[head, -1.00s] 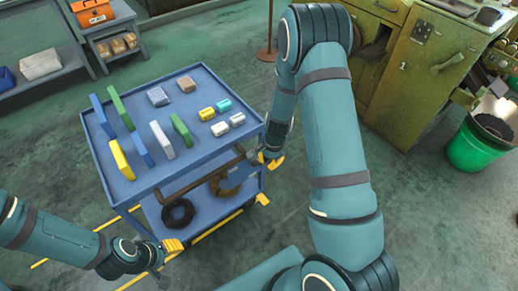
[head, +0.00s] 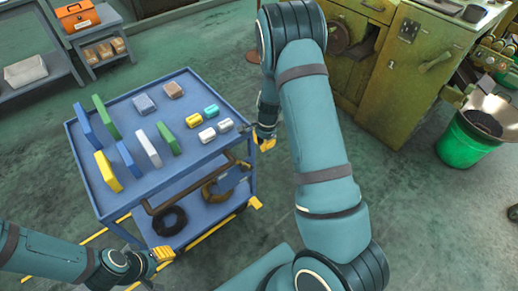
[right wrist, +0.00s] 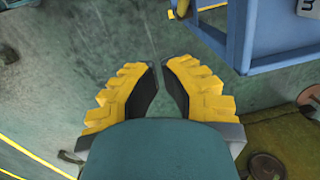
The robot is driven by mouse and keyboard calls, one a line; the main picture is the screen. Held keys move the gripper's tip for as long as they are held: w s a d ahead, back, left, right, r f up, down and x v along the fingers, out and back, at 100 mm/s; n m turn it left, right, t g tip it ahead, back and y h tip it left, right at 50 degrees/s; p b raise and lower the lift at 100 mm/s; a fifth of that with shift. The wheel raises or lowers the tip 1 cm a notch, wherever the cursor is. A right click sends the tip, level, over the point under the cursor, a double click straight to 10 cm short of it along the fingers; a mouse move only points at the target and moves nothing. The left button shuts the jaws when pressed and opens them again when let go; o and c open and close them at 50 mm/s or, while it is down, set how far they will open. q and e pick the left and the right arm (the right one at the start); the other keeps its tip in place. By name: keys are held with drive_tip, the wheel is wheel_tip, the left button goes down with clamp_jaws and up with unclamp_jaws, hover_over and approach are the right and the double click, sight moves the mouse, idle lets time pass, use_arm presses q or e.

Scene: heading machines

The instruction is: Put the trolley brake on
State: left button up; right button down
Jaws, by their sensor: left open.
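The trolley (head: 165,183) is a blue two-tier cart in the middle left of the head view; its corner also shows at top right in the right wrist view (right wrist: 285,58). A dark handle bar (head: 172,199) runs along its near side. A yellow piece (head: 255,203) sits low at its near right corner; I cannot tell if this is the brake. My right gripper (head: 264,140) is beside the trolley's right corner, its fingertips close together and nothing visible between them (right wrist: 161,66). My left gripper (head: 163,253) is open and empty near the trolley's near left foot.
Several coloured blocks (head: 107,172) stand on the trolley top. A black ring (head: 170,221) lies on the lower shelf. A green machine (head: 408,70) and green bucket (head: 462,143) stand at right. A shelf with an orange box (head: 76,16) stands at back left.

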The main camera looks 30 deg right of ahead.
sight(246, 169)
drive_tip(key=a+f+b, duration=0.3)
drive_tip(key=f, duration=0.7)
drive_tip(key=shift+w+a+f, duration=0.4)
drive_tip(key=shift+w, duration=0.05)
drive_tip(key=shift+s+a+f, duration=0.1)
drive_tip(key=shift+a+f, duration=0.15)
drive_tip(key=shift+a, duration=0.5)
drive_tip(key=shift+a+f, duration=0.25)
drive_tip(key=shift+a, duration=0.5)
